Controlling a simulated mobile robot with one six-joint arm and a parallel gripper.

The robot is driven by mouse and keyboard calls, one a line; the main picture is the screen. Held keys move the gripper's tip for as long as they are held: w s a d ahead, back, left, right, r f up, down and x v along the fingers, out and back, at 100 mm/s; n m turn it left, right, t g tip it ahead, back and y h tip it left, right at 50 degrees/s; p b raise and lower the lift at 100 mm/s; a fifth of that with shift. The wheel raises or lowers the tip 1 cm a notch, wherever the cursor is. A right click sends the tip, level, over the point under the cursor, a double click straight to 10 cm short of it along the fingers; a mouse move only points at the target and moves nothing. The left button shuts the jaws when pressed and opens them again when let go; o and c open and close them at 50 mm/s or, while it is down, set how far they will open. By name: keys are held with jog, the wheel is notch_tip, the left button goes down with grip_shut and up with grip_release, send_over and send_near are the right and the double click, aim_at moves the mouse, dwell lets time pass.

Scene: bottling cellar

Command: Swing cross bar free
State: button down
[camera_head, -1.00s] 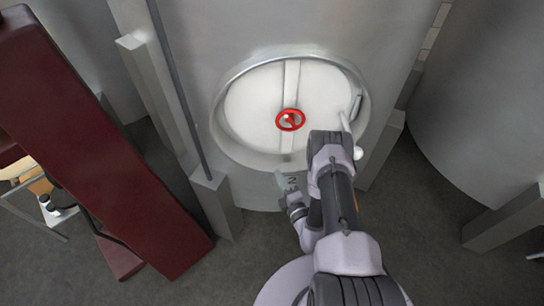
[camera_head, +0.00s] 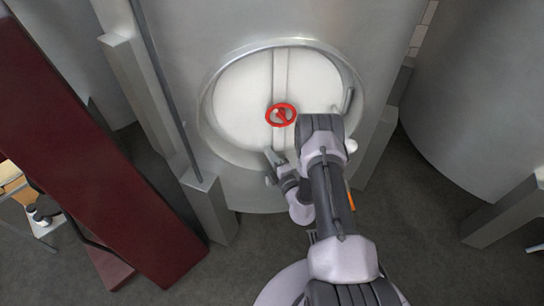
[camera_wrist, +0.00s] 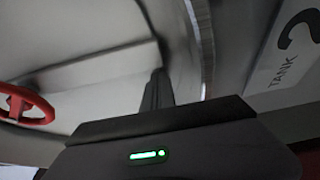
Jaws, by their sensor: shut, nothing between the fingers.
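The cross bar (camera_head: 280,72) stands upright across the round white hatch door (camera_head: 240,95). The red handwheel (camera_head: 281,115) sits at its middle. In the wrist view the bar (camera_wrist: 95,72) runs from the left towards my fingers, with the handwheel (camera_wrist: 24,106) at the left edge. My gripper (camera_head: 270,156) is shut and empty at the bar's lower end, just inside the hatch's lower rim. In the wrist view its dark fingers (camera_wrist: 158,90) are close to the bar's end; I cannot tell whether they touch. My arm hides the door's lower right.
The hatch rim (camera_head: 212,130) surrounds the door, set in a grey tank (camera_head: 190,40). A tank label (camera_wrist: 290,55) shows in the wrist view. Grey legs stand either side, and a dark red beam (camera_head: 95,165) slants at the left. Another tank (camera_head: 480,90) is at the right.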

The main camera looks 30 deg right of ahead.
jog(key=shift+s+d, duration=0.1)
jog(key=shift+d, duration=0.15)
